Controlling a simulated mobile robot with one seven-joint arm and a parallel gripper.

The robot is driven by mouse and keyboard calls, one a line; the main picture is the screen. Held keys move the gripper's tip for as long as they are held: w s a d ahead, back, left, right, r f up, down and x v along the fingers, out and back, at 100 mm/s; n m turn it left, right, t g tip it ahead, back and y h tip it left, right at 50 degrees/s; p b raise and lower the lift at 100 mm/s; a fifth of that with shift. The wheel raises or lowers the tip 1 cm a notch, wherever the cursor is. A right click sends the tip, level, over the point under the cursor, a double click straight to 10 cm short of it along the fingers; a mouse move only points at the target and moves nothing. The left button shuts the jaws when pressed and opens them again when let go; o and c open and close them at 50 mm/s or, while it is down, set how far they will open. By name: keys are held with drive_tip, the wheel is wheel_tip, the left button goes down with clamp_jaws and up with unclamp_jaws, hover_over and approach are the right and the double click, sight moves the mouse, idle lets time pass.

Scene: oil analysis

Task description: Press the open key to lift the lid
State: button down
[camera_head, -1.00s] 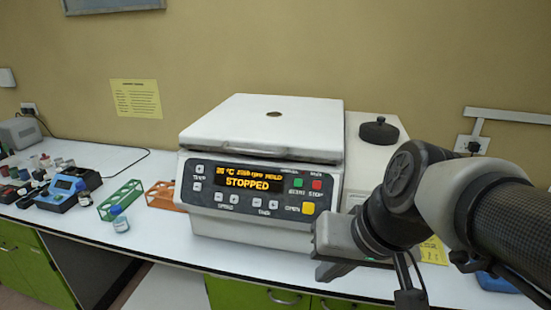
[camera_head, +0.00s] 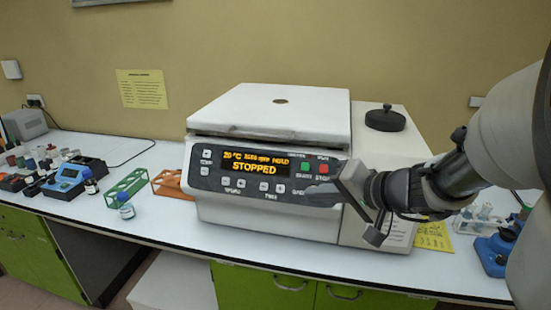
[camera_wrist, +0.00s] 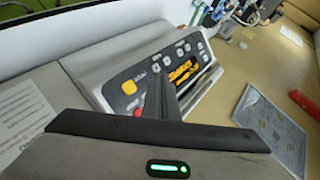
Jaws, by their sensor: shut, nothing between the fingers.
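The centrifuge (camera_head: 265,212) stands on the bench with its white lid (camera_head: 285,110) down. Its display (camera_head: 255,163) reads STOPPED. The yellow open key (camera_wrist: 129,87) shows in the wrist view, just left of my fingers. In the head view my gripper hides it. My gripper (camera_head: 312,189) is shut and empty, pointing at the right part of the key panel; its fingertips also show in the wrist view (camera_wrist: 160,78). I cannot tell whether they touch the panel. The green start key (camera_head: 306,167) and red stop key (camera_head: 323,170) lie above my fingers in the head view.
A black round knob (camera_head: 385,119) sits on the white surface right of the lid. Green (camera_head: 127,187) and orange racks (camera_head: 170,184) and a small bottle (camera_head: 126,208) stand left of the centrifuge. A yellow sheet (camera_head: 434,236) and blue device (camera_head: 495,255) are at right.

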drive_tip(key=w+d+f+b, duration=0.2)
drive_tip(key=w+f, duration=0.2)
drive_tip(key=w, duration=0.3)
drive_tip(key=shift+d+f+b, duration=0.15)
drive_tip(key=shift+f+b, duration=0.2)
drive_tip(key=shift+f, duration=0.05)
drive_tip(key=shift+w+f, duration=0.1)
idle(2.0)
drive_tip(key=shift+w+d+f+b, duration=0.15)
drive_tip(key=shift+w+b, duration=0.1)
drive_tip(key=shift+b, duration=0.5)
